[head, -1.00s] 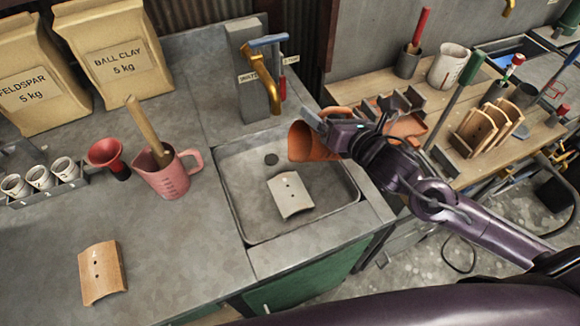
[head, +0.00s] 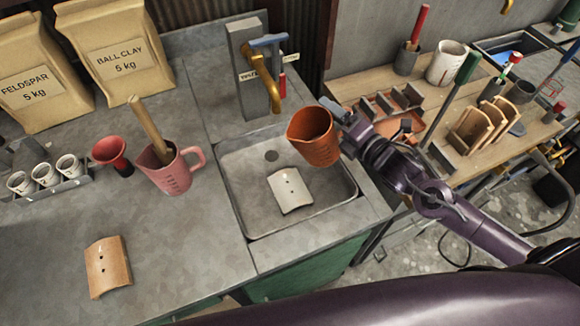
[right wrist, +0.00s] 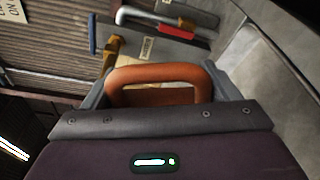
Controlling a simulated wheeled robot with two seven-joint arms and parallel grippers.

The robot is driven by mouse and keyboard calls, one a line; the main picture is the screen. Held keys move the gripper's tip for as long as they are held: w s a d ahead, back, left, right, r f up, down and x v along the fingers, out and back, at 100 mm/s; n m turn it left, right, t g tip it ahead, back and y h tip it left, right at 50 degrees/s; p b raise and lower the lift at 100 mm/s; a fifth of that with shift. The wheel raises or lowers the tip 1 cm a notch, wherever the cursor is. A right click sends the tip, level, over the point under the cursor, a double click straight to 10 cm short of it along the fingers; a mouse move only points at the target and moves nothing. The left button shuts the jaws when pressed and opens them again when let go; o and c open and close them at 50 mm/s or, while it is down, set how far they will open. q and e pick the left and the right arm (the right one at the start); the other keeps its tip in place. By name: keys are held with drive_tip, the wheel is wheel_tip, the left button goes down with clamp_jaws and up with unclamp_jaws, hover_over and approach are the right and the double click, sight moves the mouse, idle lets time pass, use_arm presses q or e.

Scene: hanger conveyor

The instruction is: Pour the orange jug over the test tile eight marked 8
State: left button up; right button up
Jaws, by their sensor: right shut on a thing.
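My right gripper (head: 343,122) is shut on the handle of the orange jug (head: 312,138) and holds it nearly upright over the right rear part of the sink (head: 240,208). The right wrist view shows the orange handle (right wrist: 155,72) between my fingers. What is inside the jug cannot be told. A pale tile (head: 290,191) with two dark holes lies in the sink, in front of and left of the jug. A tan tile (head: 108,267) with two holes lies on the counter at the left. No number is readable on either tile. My left gripper is not in view.
A pink jug (head: 170,178) holding a wooden handle and a red funnel (head: 113,155) stand left of the sink. Several white cups (head: 44,174) sit in a rack. A brass tap (head: 262,102) stands behind the sink. The front left counter is mostly clear.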

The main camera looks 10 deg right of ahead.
drive_tip(key=shift+s+a+f+m+b, duration=0.1)
drive_tip(key=shift+a+f+m+b, duration=0.2)
drive_tip(key=shift+f+m+b, duration=0.5)
drive_tip(key=shift+a+f+m+t+y, duration=0.35)
drive_tip(key=shift+f+m, duration=0.25)
drive_tip(key=shift+m, duration=0.3)
drive_tip(key=shift+r, duration=0.1)
drive_tip(key=shift+r+p, duration=1.2)
drive_tip(key=shift+r, duration=0.3)
